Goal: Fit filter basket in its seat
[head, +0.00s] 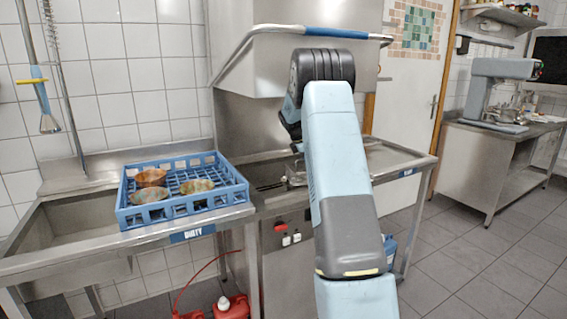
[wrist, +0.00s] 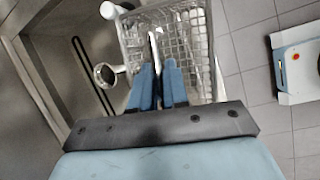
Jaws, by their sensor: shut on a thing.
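The filter basket (wrist: 192,25) is a grey metal mesh box in the upper middle of the wrist view. In the head view a metal edge that looks like the basket (head: 296,174) shows inside the machine, mostly hidden by my arm. My gripper (wrist: 158,68) has its blue fingers shut on the basket's near upright part. In the head view my gripper is hidden behind my arm. The open dishwasher (head: 268,186) has its hood raised. Its steel tank lies at the left of the wrist view. I cannot tell where the seat is, or whether the basket touches it.
A round metal cup-like part with a white end (wrist: 104,75) stands left of my fingers. A blue rack (head: 185,207) with several bowls is on the left counter. A red canister (head: 232,307) stands on the floor.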

